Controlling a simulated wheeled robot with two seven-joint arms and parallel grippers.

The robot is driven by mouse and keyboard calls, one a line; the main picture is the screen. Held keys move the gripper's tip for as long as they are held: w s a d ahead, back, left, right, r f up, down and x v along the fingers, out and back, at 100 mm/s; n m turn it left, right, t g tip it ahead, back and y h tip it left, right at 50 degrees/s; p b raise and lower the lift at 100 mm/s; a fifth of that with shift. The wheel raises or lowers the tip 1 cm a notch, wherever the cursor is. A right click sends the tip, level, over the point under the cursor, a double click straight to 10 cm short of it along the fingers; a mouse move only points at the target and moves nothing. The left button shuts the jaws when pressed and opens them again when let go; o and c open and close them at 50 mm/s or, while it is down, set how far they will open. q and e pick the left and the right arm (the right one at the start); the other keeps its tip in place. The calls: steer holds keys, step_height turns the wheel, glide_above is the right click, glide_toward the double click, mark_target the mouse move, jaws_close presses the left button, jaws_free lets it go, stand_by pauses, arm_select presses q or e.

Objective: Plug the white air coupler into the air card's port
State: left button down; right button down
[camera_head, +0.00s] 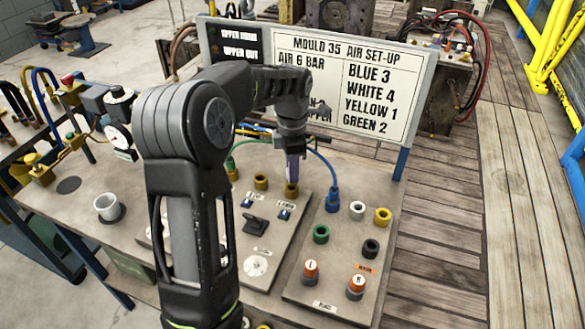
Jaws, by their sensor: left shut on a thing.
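My left gripper (292,148) points down over the middle panel (262,222). It is shut on a slim pale purple-grey piece (292,168), whose lower end is at or just above a brass port (291,188); I cannot tell whether they touch. I cannot tell if this piece is the white coupler. A second brass port (261,182) is to its left. On the right panel (317,292) are white (357,207), yellow (382,217), green (321,234) and black (370,248) round fittings. A blue coupler (332,200) with a blue hose stands there.
A sign (350,85) behind the panels reads blue 3, white 4, yellow 1, green 2. Two orange-banded knobs (311,270) stand at the right panel's front. A white cup (108,207) is on the left of the bench. My arm hides part of the bench.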

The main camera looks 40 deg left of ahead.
arm_select(q)
steer(key=shift+f+b, duration=0.6)
steer(key=shift+f, duration=0.6)
stand_by(1.7)
steer(key=c, duration=0.7)
jaws_free()
steer(key=shift+c, duration=0.2)
steer(key=shift+r, duration=0.1)
steer(key=shift+r+p, duration=3)
steer(key=shift+r, duration=0.7)
